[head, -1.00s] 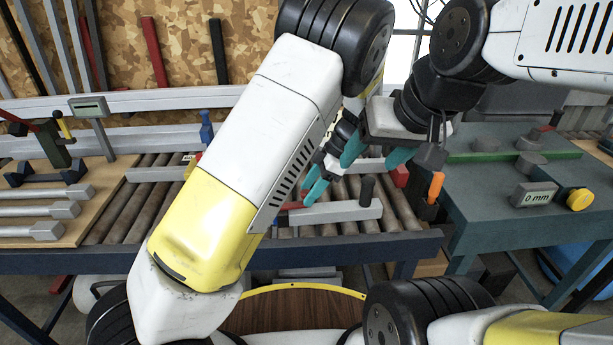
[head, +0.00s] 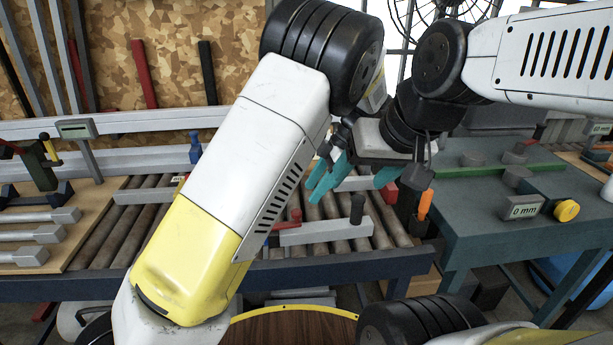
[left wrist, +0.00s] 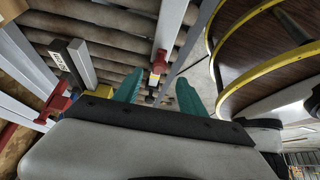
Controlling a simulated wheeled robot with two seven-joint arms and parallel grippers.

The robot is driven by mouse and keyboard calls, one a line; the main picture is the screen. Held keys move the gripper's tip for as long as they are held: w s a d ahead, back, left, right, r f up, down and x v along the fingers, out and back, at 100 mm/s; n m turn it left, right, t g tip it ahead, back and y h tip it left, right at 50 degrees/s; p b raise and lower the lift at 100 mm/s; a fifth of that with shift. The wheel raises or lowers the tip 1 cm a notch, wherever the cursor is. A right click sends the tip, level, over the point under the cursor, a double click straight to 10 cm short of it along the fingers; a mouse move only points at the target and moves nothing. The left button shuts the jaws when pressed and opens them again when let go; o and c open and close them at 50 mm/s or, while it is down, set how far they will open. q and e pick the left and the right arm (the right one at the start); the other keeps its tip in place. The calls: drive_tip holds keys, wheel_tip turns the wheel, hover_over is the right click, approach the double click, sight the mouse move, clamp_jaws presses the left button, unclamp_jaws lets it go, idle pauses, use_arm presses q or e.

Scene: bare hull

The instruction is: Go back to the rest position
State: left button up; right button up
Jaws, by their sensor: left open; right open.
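My left gripper (head: 317,182) is partly hidden behind my white and yellow left arm, over the roller conveyor (head: 108,235). Its two teal fingers are apart in the left wrist view (left wrist: 160,98), with nothing between them.
A grey bar with a black knob (head: 326,231) lies on the rollers below the grippers. An orange-handled tool (head: 425,204) stands at the conveyor's right end. The right bench (head: 475,215) carries a "0 mm" display (head: 522,207). A round wooden top with a yellow rim (head: 290,312) is close in front.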

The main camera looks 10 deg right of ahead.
use_arm(q)
drive_tip(key=s+a+r+m+t+h, duration=0.1)
drive_tip(key=s+a+r+m+h, duration=0.25)
drive_tip(key=a+r+m, duration=0.35)
drive_tip(key=s+a+r+m+h, duration=0.25)
drive_tip(key=a+r+h, duration=0.2)
drive_tip(key=a, duration=0.45)
drive_tip(key=s+a+r+m+t, duration=0.2)
drive_tip(key=s+a+m, duration=0.2)
drive_tip(key=s, duration=0.3)
drive_tip(key=s+a+r+m+t, duration=0.1)
drive_tip(key=s+a+m+t, duration=0.2)
drive_tip(key=s+m, duration=0.2)
drive_tip(key=shift+s+a+r+m+t, duration=0.3)
drive_tip(key=shift+s+a+r+m, duration=0.1)
drive_tip(key=shift+s, duration=0.6)
